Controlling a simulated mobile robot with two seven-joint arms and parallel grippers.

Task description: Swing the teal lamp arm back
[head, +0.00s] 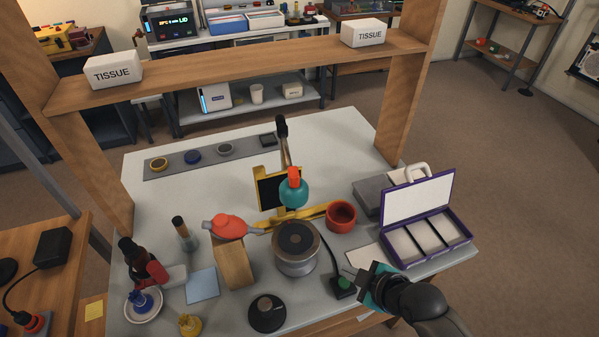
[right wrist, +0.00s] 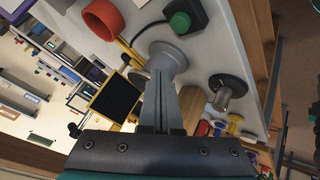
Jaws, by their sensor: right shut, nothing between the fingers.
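A teal rounded lamp head (head: 294,194) with an orange part on top shows in the middle of the head view. It is just behind the round grey stand with a dark top (head: 296,240). A thin arm with a dark end (head: 282,128) rises behind it. My right gripper (head: 350,273) is shut and empty, at the right of the grey stand near a black box with a green button (head: 343,285). In the right wrist view its fingers (right wrist: 162,72) are together, and the grey stand (right wrist: 165,54) shows beyond them. My left gripper is not in view.
A red cup (head: 341,216) and a purple open case (head: 430,245) stand to the right. A yellow-framed black panel (head: 270,192) stands beside the lamp head. A red-orange tool (head: 230,227) and a wooden block (head: 233,262) are left.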

